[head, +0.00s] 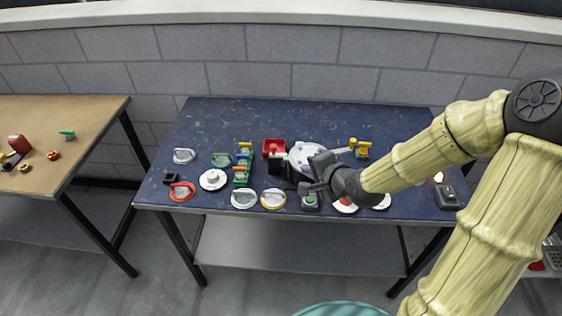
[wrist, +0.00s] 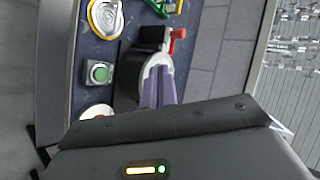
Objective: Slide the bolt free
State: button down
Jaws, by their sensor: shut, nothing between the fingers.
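My gripper (head: 312,173) hangs over the middle of the dark blue table, and its fingers are shut and empty in the wrist view (wrist: 160,85). Just beyond the fingertips is a black and white fixture: a black block (head: 278,164) beside a round white part (head: 303,151). The block also shows in the wrist view (wrist: 152,36). A red part (wrist: 178,39) sits by the block there; a red box-like piece (head: 273,146) lies behind the block in the head view. I cannot tell which piece is the bolt. My gripper partly hides the fixture.
A green button box (head: 310,200) and a yellow-rimmed dial (head: 272,199) lie near the front edge. Green and yellow pieces (head: 242,166) stand left of the fixture, and a yellow piece (head: 361,148) right. The far left tabletop (head: 190,125) is clear. A wall runs behind.

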jog(key=shift+w+a+r+m+t, duration=0.25)
jog(key=shift+r+m+t, duration=0.05)
jog(key=shift+r, duration=0.05)
jog(key=shift+w+f, duration=0.1)
jog(key=b, duration=0.2)
send_near(275, 150)
notch_tip(275, 150, down, 3)
jog(key=w, duration=0.1)
jog(key=shift+w+a+f+p, duration=0.1)
jog(key=shift+w+a+p, duration=0.1)
jog(key=shift+w+a, duration=0.6)
jog(key=shift+w+a+f+p, duration=0.1)
jog(key=shift+w+a+p, duration=0.1)
jog(key=shift+w+a, duration=0.6)
jog(key=shift+w+d, duration=0.2)
jog(key=shift+w, duration=0.05)
